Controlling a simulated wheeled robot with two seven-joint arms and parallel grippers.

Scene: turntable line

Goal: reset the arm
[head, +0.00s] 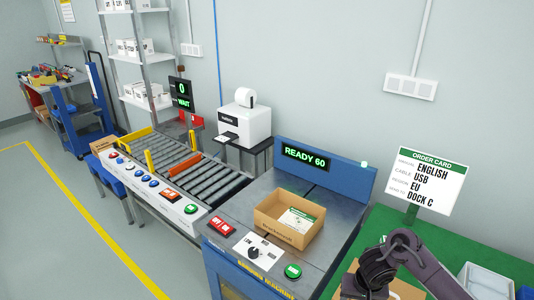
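My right arm (428,265) comes in at the bottom right, bent at a dark joint. Its dark end (370,277) hangs over the green table, in front of a cardboard piece (405,290). I cannot make out its fingertips, so whether it is open or shut is unclear. My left arm and gripper are out of view. An open cardboard box (290,233) with a white and green printed item (297,221) inside sits on the machine, apart from my arm.
The machine (262,190) shows READY 60, with a red switch (220,226), a dial and a green button (293,271). An order card (432,178) reads English, USB, EU, Dock C. A roller conveyor (190,172), printer (246,122) and shelves stand further left. A grey bin (486,281) is at right.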

